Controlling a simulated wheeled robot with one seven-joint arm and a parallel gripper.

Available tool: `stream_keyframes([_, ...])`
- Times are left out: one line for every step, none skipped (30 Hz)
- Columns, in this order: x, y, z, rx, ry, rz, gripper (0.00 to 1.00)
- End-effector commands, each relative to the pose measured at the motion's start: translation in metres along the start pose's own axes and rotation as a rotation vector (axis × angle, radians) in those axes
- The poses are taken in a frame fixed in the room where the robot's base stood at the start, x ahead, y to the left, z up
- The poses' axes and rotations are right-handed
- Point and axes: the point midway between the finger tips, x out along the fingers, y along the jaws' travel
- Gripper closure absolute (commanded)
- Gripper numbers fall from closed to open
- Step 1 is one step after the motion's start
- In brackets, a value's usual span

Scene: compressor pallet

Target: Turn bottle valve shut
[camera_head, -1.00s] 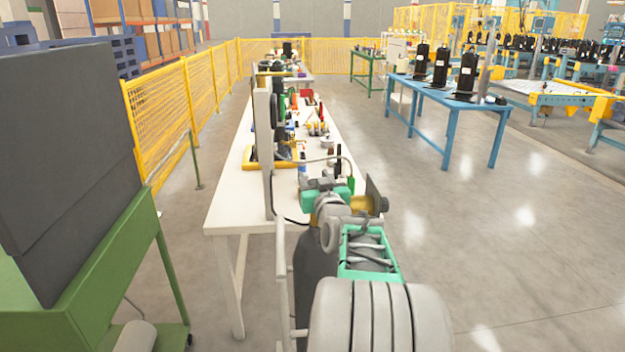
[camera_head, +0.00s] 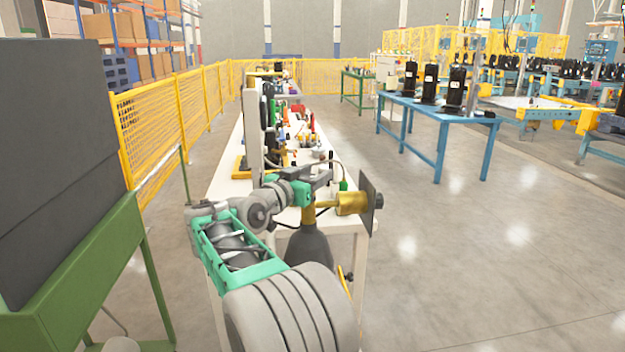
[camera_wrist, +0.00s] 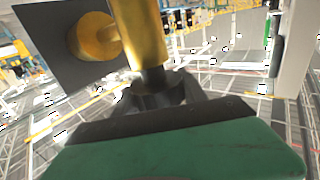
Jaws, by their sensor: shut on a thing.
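A dark grey gas bottle (camera_head: 308,252) stands at the near end of the white workbench. Its brass valve (camera_head: 351,203) sits on top, with a side outlet pointing right and a dark square plate (camera_head: 369,195) behind it. In the wrist view the brass valve body (camera_wrist: 140,35) rises from the jaws, with a dark stem (camera_wrist: 153,76) between them. My gripper (camera_head: 318,180) comes in from the left at the valve's top. It is shut on the valve's dark end; the handwheel itself is mostly hidden by the fingers (camera_wrist: 157,95).
The white workbench (camera_head: 228,178) carries many tools and a grey upright post. A green cabinet stand (camera_head: 95,250) is close on the left. A blue table (camera_head: 440,125) stands right. The floor at right is open.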

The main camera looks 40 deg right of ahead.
Motion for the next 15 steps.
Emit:
stream_keyframes([0.0001,-0.0015,0.0014,-0.002,-0.001,0.017,0.91])
stream_keyframes([0.0002,-0.0008,0.0017,-0.003,-0.002,0.029,0.91])
stream_keyframes([0.0003,-0.0003,0.0015,-0.003,-0.002,0.042,0.91])
stream_keyframes([0.0004,0.0004,0.0011,-0.003,-0.001,0.051,0.91])
stream_keyframes([0.0004,0.0005,0.0014,-0.004,-0.001,0.058,0.91])
stream_keyframes([0.0005,0.0008,0.0013,-0.004,-0.001,0.067,0.91])
stream_keyframes([0.0005,0.0013,0.001,-0.004,-0.001,0.072,0.91])
stream_keyframes([0.0005,0.0016,0.0008,-0.004,-0.001,0.077,0.91])
stream_keyframes([0.0005,0.0018,0.0008,-0.004,-0.001,0.081,0.91])
stream_keyframes([0.0005,0.0019,0.0009,-0.004,-0.001,0.083,0.91])
stream_keyframes([0.0005,0.0019,0.0009,-0.004,-0.001,0.085,0.91])
stream_keyframes([0.0006,0.0021,0.001,-0.004,-0.001,0.087,0.91])
stream_keyframes([0.0006,0.0022,0.0009,-0.004,-0.001,0.088,0.91])
stream_keyframes([0.0006,0.0022,0.0009,-0.005,-0.001,0.088,0.91])
stream_keyframes([0.0006,0.0023,0.0009,-0.004,-0.001,0.088,0.91])
